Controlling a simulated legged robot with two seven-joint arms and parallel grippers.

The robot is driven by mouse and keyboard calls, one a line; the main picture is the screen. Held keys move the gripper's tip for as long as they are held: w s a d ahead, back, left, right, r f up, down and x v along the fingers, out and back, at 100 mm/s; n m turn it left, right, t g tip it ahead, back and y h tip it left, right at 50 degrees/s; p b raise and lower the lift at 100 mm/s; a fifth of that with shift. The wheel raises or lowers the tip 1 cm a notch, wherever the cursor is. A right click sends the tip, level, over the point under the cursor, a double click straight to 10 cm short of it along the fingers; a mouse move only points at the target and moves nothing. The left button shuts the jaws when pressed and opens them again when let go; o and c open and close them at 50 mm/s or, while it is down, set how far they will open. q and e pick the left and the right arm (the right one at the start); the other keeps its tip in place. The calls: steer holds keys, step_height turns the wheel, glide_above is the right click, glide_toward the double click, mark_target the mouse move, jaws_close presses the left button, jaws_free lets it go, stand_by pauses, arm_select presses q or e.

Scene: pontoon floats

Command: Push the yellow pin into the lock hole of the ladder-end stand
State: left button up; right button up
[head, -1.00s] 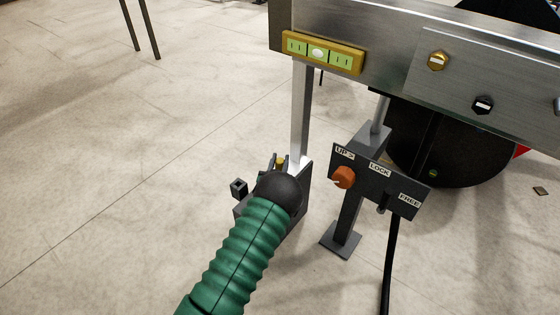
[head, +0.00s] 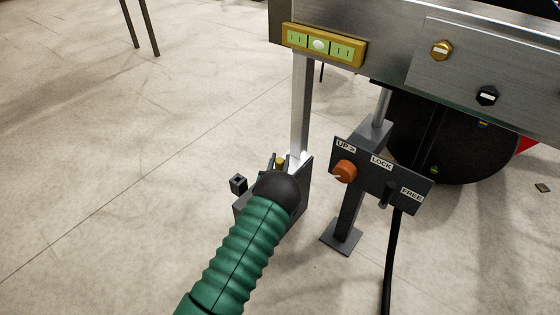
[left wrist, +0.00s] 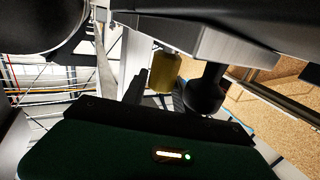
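The yellow pin (head: 281,161) shows as a small yellow top at the dark ladder-end stand (head: 302,190), at the foot of a pale upright post. A yellow cylinder that looks like the pin (left wrist: 163,72) stands upright in the left wrist view, beyond the dark front edge of my green hand. My left arm reaches the stand from below, and its round dark wrist covers much of it. My left gripper (head: 280,166) is at the pin, but its fingers are mostly hidden. I cannot tell whether it grips the pin. The lock hole is hidden. My right gripper is out of view.
A metal beam with a yellow level (head: 323,45) spans above the stand. To the right stands a dark panel (head: 382,176) marked UP, LOCK and FREE, with an orange knob (head: 344,172). A black wheel (head: 455,145) and cable lie behind it.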

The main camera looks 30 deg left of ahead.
arm_select(q)
steer(key=o, duration=0.4)
steer(key=p+v, duration=0.1)
steer(key=v, duration=0.1)
steer(key=p+v, duration=0.1)
steer(key=v, duration=0.1)
steer(key=p+v, duration=0.1)
steer(key=v, duration=0.1)
steer(key=shift+s+r+p, duration=0.1)
steer(key=shift+r+p, duration=0.25)
steer(key=shift+p, duration=0.05)
steer(key=p+v, duration=0.3)
steer(key=v, duration=0.7)
steer(key=shift+s+f, duration=0.35)
steer(key=shift+f, duration=0.05)
steer(key=shift+d, duration=0.1)
